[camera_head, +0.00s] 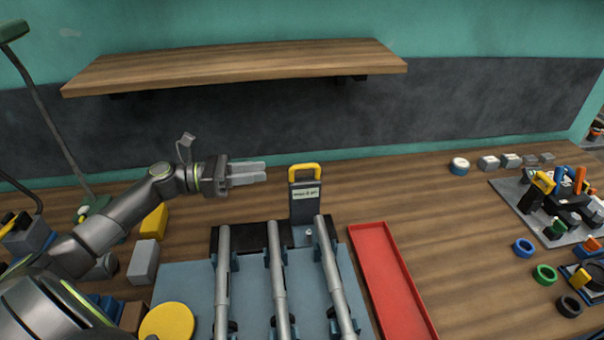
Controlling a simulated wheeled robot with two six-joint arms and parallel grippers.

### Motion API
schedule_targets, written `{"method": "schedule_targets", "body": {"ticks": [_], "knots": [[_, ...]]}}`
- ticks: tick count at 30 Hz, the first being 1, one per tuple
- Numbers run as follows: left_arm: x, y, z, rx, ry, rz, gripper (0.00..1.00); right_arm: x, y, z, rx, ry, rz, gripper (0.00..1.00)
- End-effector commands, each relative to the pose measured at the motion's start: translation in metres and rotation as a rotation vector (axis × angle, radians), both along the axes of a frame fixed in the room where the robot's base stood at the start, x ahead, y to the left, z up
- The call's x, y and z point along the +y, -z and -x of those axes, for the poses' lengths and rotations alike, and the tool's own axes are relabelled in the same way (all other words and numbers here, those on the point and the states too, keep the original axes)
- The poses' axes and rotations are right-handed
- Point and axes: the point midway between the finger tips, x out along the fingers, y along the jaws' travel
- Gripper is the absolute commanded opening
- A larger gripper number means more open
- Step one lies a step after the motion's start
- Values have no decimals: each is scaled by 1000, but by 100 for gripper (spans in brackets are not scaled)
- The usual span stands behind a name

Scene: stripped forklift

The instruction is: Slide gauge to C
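A dark grey gauge (304,204) with a yellow handle and a pale label stands upright behind the rods. It is at the far end of the rightmost of three grey rods (331,268). The label is too small to read surely. The other rods (276,268) (222,275) run side by side on a blue-grey plate (180,282). My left gripper (262,173) is to the left of the gauge's handle, apart from it and holding nothing visible. Its two fingers lie close together, and I cannot tell whether there is a gap. My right gripper is not in view.
A red tray (388,278) lies right of the rods. A wooden shelf (240,66) hangs on the wall above. A yellow disc (167,323) and a grey block (143,262) are at the left. Coloured rings and fixtures crowd the far right.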

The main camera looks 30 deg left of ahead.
Motion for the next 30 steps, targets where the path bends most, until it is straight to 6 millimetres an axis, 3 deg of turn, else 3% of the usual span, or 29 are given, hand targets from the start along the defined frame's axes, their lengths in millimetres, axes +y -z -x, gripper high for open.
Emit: {"method": "schedule_targets", "body": {"ticks": [4, 18, 30], "knots": [[-23, 2, -17, -6, 1, 3, 33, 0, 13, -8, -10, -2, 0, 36], [-79, -1, -60, -1, 0, 3, 33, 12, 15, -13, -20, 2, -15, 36], [-88, 0, -67, 2, -1, 0, 33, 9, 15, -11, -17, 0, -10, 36]]}}
